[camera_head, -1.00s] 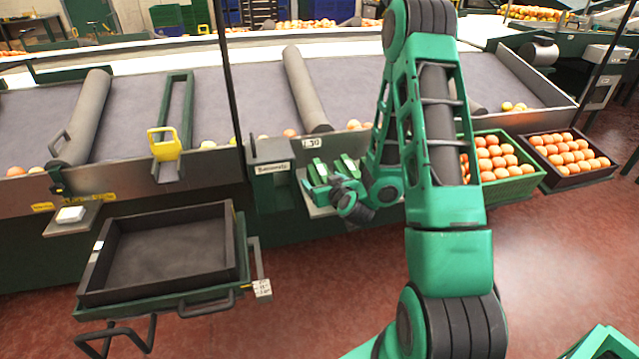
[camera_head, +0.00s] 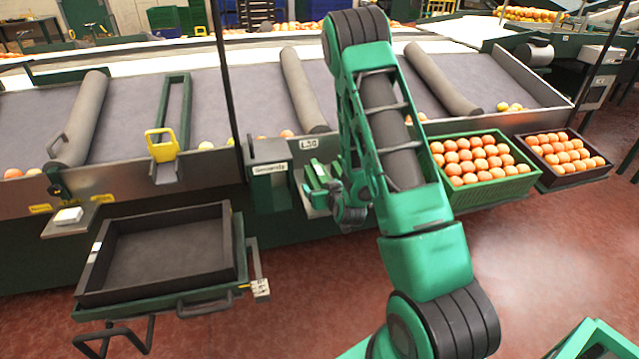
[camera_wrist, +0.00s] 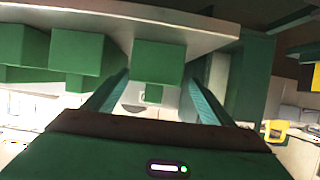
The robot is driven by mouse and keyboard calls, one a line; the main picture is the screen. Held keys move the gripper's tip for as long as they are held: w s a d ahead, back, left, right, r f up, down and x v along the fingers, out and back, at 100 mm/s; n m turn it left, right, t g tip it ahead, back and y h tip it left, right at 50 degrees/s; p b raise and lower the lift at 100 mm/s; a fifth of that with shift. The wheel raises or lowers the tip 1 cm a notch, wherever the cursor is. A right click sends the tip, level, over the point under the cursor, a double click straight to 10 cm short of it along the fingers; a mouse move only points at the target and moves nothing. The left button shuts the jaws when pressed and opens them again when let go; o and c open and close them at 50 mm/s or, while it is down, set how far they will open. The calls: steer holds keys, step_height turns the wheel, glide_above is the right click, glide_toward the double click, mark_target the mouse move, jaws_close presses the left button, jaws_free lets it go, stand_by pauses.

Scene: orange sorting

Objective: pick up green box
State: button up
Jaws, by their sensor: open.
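In the wrist view a green box-shaped block (camera_wrist: 158,60) lies ahead, between the tips of my two teal fingers (camera_wrist: 157,80). The fingers are apart, with visible space around the block; I cannot tell whether they touch it. Two other green blocks, one larger (camera_wrist: 82,52) and one at the edge (camera_wrist: 22,45), are to its left, along a pale ledge (camera_wrist: 200,28). In the head view my gripper (camera_head: 322,184) is at the small shelf below the conveyor, partly hidden by my wrist; the green pieces there are too small to separate clearly.
A green crate (camera_head: 495,192) of oranges and a dark crate (camera_head: 578,179) of oranges stand at right. An empty dark tray (camera_head: 155,284) is at lower left. The grey conveyor (camera_head: 240,100) runs behind, with a thin dark post (camera_head: 229,90) left of my gripper.

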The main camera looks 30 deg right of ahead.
steer(key=shift+d+x, duration=0.2)
steer(key=shift+x, duration=1.5)
steer(key=shift+d+x, duration=0.2)
steer(key=shift+x, duration=1.5)
steer(key=shift+s+r, duration=0.1)
steer(key=shift+r, duration=0.05)
steer(key=c, duration=1.4)
steer(key=shift+o, duration=0.2)
steer(key=shift+r, duration=0.1)
